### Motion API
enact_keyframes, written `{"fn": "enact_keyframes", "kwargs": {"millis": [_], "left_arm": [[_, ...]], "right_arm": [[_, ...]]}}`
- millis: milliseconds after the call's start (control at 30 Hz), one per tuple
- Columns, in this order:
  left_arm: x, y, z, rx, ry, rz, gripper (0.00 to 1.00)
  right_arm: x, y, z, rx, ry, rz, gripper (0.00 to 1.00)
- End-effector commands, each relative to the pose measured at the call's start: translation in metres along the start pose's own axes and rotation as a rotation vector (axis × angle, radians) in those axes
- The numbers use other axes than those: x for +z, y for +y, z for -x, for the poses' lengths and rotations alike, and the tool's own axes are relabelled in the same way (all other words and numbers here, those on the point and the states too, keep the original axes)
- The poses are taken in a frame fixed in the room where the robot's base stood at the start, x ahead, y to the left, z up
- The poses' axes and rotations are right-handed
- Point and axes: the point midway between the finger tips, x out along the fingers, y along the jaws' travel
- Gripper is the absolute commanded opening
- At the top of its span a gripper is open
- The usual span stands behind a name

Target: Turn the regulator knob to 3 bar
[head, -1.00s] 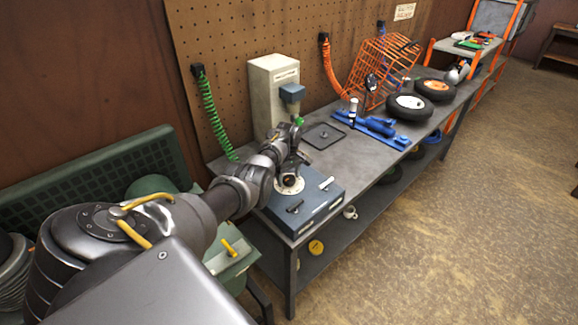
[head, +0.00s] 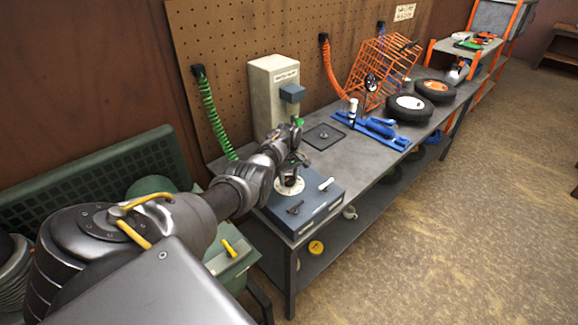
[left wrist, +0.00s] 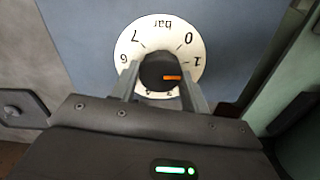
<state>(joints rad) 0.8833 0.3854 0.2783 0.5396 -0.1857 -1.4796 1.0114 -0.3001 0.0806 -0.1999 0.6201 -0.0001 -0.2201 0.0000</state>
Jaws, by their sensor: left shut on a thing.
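The regulator dial is a round white plate (head: 289,187) on the blue-grey box (head: 322,205) on the bench. In the left wrist view the dial (left wrist: 150,30) reads "bar", 0, 1, 6 and 7; the lower numbers are mostly hidden by the gripper. The dark round knob (left wrist: 158,68) sits at its centre. Its orange pointer mark points right, slightly below the 1. My left gripper (left wrist: 160,84) is shut on the knob, one finger on each side. In the head view my left gripper (head: 289,176) is over the dial. My right gripper is not in view.
Two small handles, one dark (head: 295,208) and one light (head: 326,184), stand on the box. A beige cabinet (head: 272,92) is behind it. A dark square plate (head: 323,136), a blue tool (head: 372,127) and wheels (head: 409,106) lie further right.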

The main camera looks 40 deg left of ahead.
Motion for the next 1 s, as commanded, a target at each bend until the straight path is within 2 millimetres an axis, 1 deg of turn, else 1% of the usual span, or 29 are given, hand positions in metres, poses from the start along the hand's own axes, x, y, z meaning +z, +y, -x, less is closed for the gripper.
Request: {"fn": "enact_keyframes", "kwargs": {"millis": [433,1000], "left_arm": [[0.0007,0.0002,0.0001,-0.002,-0.002,-0.4,0.23],[0.0009,0.0004,-0.0007,-0.001,-0.002,-0.928,0.23]], "right_arm": [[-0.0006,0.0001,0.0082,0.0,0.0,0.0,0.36],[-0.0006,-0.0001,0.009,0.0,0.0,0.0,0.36]]}}
